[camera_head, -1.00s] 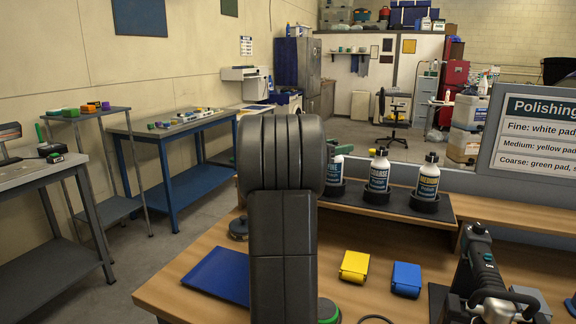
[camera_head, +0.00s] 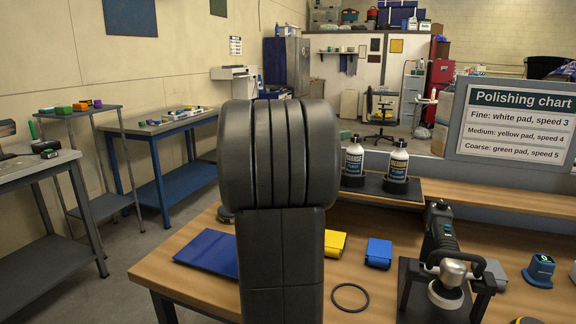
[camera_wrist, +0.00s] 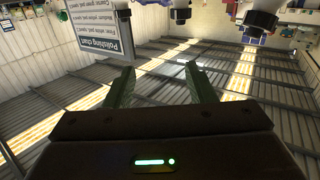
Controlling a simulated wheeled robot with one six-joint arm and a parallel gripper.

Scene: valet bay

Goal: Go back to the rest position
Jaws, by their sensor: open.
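My gripper (camera_wrist: 158,88) shows in the wrist view with its two fingers apart and nothing between them. That view looks up toward the ceiling, with the scene upside down. In the head view my arm stands upright in the middle and the gripper itself is not visible there. My arm hides part of the wooden workbench (camera_head: 400,230) and part of the yellow block (camera_head: 335,243). The gripper touches nothing that I can see.
A polishing chart (camera_head: 515,125) stands behind. Side tables (camera_head: 180,124) are left.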

